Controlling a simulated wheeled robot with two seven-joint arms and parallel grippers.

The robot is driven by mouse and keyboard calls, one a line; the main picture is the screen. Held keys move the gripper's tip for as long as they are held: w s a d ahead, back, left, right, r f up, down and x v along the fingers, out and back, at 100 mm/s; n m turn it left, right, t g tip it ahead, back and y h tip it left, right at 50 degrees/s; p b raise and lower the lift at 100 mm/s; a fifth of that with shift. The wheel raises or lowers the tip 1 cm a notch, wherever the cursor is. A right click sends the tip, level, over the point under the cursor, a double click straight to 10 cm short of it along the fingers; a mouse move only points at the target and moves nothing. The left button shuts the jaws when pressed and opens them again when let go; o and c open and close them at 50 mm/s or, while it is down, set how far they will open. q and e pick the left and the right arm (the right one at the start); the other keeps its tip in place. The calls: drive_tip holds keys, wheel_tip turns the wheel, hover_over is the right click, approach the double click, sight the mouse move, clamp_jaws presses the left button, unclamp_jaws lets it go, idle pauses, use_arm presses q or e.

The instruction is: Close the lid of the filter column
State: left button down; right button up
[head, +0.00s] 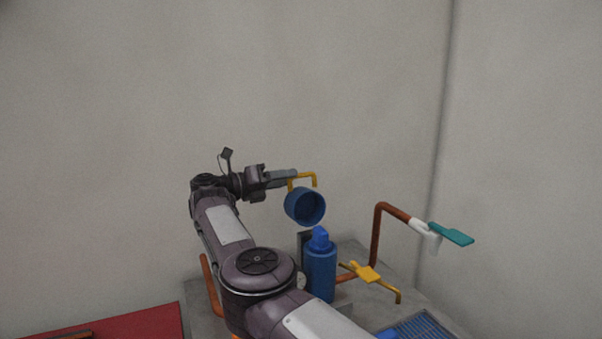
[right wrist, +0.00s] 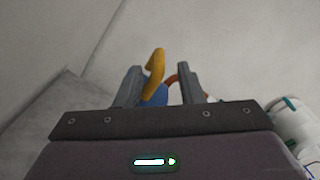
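The filter column (head: 320,272) is a blue upright cylinder with a narrower blue top. Its lid (head: 305,207) is a blue cup above the column, tilted with its hollow side showing, and apart from the column's top. A yellow handle (head: 303,176) stands on the lid. My right gripper (head: 293,175) is at the handle from the left. In the right wrist view the yellow handle (right wrist: 154,72) lies between the parted fingers, close to the left one, with clear space to the right one. Part of the blue lid (right wrist: 155,95) shows behind. My left gripper is out of view.
A copper pipe (head: 376,235) with a teal-handled valve (head: 450,234) rises right of the column. A yellow valve handle (head: 365,273) sits low beside the column. A blue ribbed part (head: 420,330) and a red surface (head: 110,322) are in front. Bare walls stand behind.

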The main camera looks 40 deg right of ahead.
sight(302, 176)
drive_tip(key=p+x, duration=0.1)
drive_tip(key=x, duration=0.4)
drive_tip(key=shift+d, duration=0.1)
clamp_jaws()
